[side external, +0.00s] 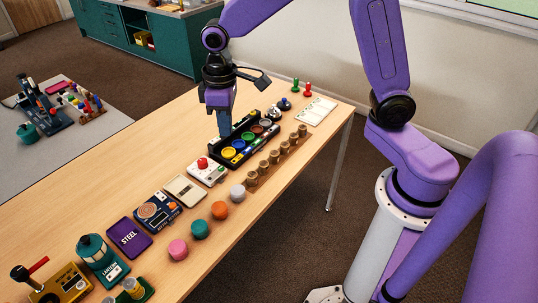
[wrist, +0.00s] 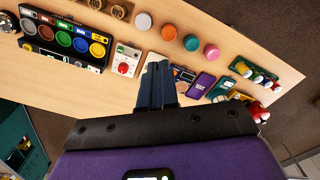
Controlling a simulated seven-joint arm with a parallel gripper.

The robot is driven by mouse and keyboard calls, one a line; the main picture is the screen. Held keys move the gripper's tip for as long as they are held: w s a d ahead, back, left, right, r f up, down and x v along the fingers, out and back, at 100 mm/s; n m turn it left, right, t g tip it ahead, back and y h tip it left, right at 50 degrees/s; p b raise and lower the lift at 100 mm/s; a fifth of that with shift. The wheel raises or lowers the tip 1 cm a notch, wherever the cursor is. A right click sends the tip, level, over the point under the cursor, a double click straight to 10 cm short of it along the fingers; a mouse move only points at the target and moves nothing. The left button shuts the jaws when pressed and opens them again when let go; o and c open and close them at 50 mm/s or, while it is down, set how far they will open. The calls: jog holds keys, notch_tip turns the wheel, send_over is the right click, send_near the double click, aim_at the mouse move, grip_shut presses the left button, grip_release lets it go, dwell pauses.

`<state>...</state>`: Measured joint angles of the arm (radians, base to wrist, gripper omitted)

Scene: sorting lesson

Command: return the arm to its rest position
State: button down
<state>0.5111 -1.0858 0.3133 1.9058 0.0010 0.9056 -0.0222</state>
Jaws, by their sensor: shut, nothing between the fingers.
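My gripper (side external: 224,130) hangs fingers down over the wooden table (side external: 120,180), at the left edge of the black tray with coloured round wells (side external: 213,160). Its fingers are together, with nothing between them. In the wrist view my shut gripper (wrist: 156,70) shows over the table top, and the tray (wrist: 38,42) is at upper left. I cannot tell how far the fingertips are above the table. The arm is purple, bent at the elbow and stretched out over the table.
Coloured cylinders (side external: 220,210) and wooden pegs (side external: 275,157) line the near edge. The table's far left side is bare.

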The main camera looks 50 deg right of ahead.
jog(key=s+d+r+n, duration=0.1)
jog(key=s+d+n, duration=0.2)
jog(key=s, duration=0.9)
jog(key=s+d+r+n, duration=0.1)
jog(key=s+d, duration=0.3)
jog(key=s, duration=0.8)
jog(key=shift+s+n, duration=0.3)
jog(key=shift+n, duration=0.6)
